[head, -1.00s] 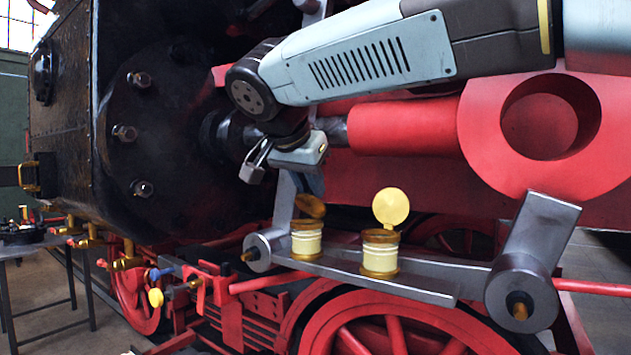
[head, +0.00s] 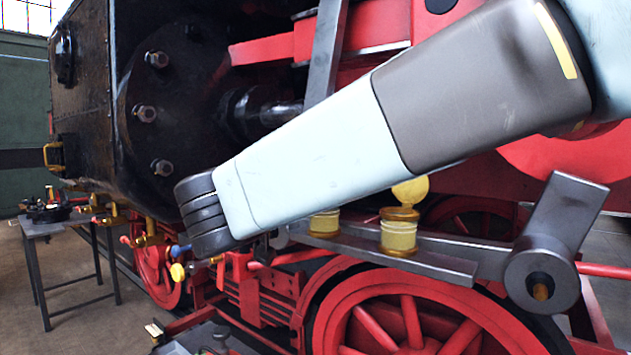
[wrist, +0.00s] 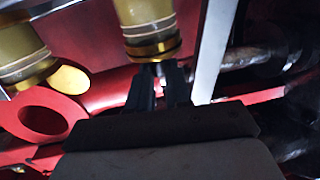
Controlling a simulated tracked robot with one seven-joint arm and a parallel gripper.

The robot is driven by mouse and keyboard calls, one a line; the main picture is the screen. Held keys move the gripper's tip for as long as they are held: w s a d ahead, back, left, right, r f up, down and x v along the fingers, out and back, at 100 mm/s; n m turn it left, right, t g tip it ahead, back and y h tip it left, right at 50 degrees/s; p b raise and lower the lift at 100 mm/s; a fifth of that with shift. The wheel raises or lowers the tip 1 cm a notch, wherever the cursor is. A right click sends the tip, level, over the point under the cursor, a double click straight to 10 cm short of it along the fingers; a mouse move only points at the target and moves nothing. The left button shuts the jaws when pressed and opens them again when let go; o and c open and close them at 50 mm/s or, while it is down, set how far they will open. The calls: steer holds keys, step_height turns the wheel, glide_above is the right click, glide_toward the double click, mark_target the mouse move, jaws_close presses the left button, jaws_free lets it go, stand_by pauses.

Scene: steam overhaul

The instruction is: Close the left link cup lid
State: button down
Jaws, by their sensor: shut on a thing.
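The left link cup (head: 323,223) is cream and brass, mostly hidden behind my arm in the head view; its top and lid are hidden there. In the wrist view this cup (wrist: 150,18) appears inverted at the top, with a gold rim facing my gripper (wrist: 160,72). My dark fingers are at that rim, shut on a small dark thing between the tips. It seems to be the left lid, but its shape is not clear. The right cup (head: 399,235) stands beside it with its yellow lid (head: 411,190) raised; that lid also shows in the wrist view (wrist: 70,79).
Both cups stand on a grey link bar (head: 440,264). A grey crank arm (head: 562,230) rises to the right, and red wheels (head: 405,315) lie below. A grey bar (wrist: 212,50) passes close beside my fingers. A small table (head: 50,230) stands far left.

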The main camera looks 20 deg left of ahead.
steer(key=shift+f+t, duration=0.3)
steer(key=shift+f, duration=0.05)
stand_by(0.3)
steer(key=c, duration=1.1)
jaws_free()
steer(key=shift+o, duration=0.2)
steer(key=shift+r, duration=0.1)
steer(key=v, duration=1.4)
